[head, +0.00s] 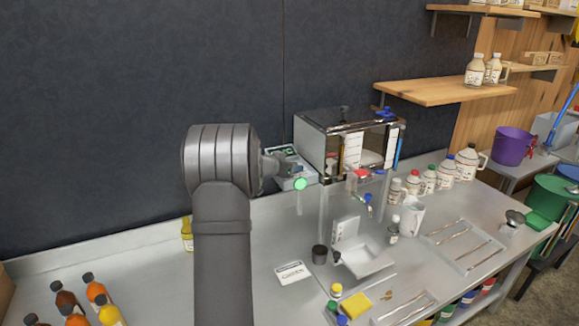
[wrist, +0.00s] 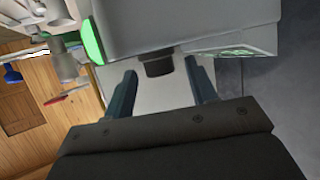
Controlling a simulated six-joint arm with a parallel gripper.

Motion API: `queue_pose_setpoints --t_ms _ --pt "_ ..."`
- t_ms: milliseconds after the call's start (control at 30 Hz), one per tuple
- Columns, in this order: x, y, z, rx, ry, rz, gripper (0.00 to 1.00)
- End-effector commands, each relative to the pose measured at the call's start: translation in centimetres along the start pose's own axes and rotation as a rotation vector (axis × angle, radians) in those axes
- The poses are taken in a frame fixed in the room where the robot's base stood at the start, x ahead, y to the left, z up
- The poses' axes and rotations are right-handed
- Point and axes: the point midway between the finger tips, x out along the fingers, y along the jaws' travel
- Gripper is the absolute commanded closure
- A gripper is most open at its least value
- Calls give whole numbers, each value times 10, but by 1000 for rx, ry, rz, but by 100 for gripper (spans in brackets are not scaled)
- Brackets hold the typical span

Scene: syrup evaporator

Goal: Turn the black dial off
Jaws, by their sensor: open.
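In the wrist view, a black dial (wrist: 158,69) sticks out from the edge of a grey control box (wrist: 180,22). My gripper (wrist: 160,66) is open, with one finger on each side of the dial. I see gaps between the fingers and the dial; I cannot tell the exact depth. A lit green button (wrist: 90,40) is on the box, left of the dial. In the head view, my gripper (head: 278,164) is at the control box (head: 297,171), beside the lit green button (head: 301,184). The dial cannot be made out there, and my arm hides part of the box.
A glass-fronted evaporator (head: 318,132) stands right of the control box. Several syrup jugs (head: 467,163) line the back of the metal table (head: 266,229). A black cup (head: 319,254) and a white label card (head: 293,272) are in front. Several bottles (head: 107,309) stand at front left.

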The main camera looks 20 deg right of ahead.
Motion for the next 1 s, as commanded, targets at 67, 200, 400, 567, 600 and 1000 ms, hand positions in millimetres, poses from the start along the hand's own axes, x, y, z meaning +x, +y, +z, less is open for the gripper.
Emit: queue_pose_setpoints --t_ms 67,200,400,567,600,1000 --pt "0 0 0 0 0 0 48" --pt "0 0 0 0 0 0 64" --pt "0 0 0 0 0 0 92" --pt "0 1 0 -10 1 -27 92" --pt "0 2 -1 -18 3 -46 92" --pt "1 6 -5 -105 14 -261 92"
